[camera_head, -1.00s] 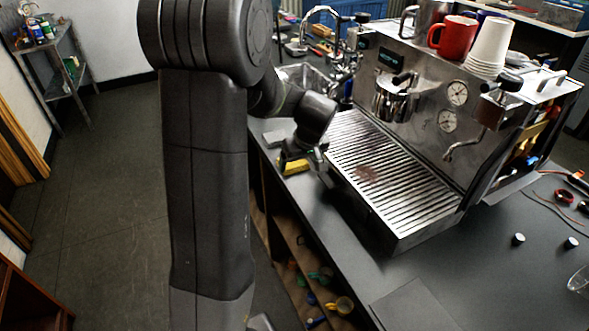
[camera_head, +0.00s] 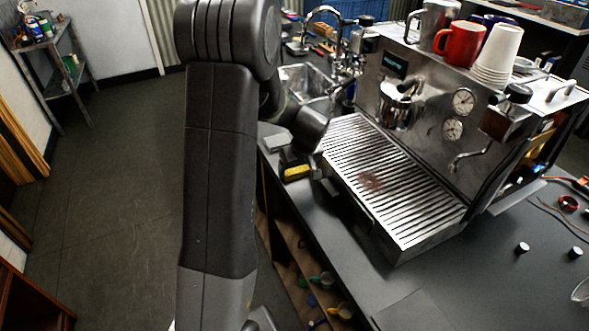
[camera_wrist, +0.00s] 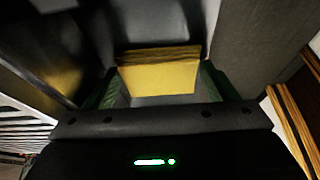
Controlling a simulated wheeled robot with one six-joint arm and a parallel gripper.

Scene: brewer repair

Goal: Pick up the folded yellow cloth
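The folded yellow cloth (camera_head: 297,172) lies on the dark counter by its front edge, left of the espresso machine's drip tray. In the wrist view the cloth (camera_wrist: 160,73) fills the gap ahead of my gripper (camera_wrist: 160,88), with a green-edged finger on each side. The fingers stand apart and look open; whether they touch the cloth's sides I cannot tell. In the head view my gripper (camera_head: 292,157) is low behind the cloth, partly hidden and dark.
The steel espresso machine (camera_head: 440,115) stands right of my gripper, its slatted drip tray (camera_head: 405,190) close by with a brown stain. A red mug (camera_head: 459,43) and stacked white cups (camera_head: 497,52) stand on top. A sink (camera_head: 305,80) lies behind.

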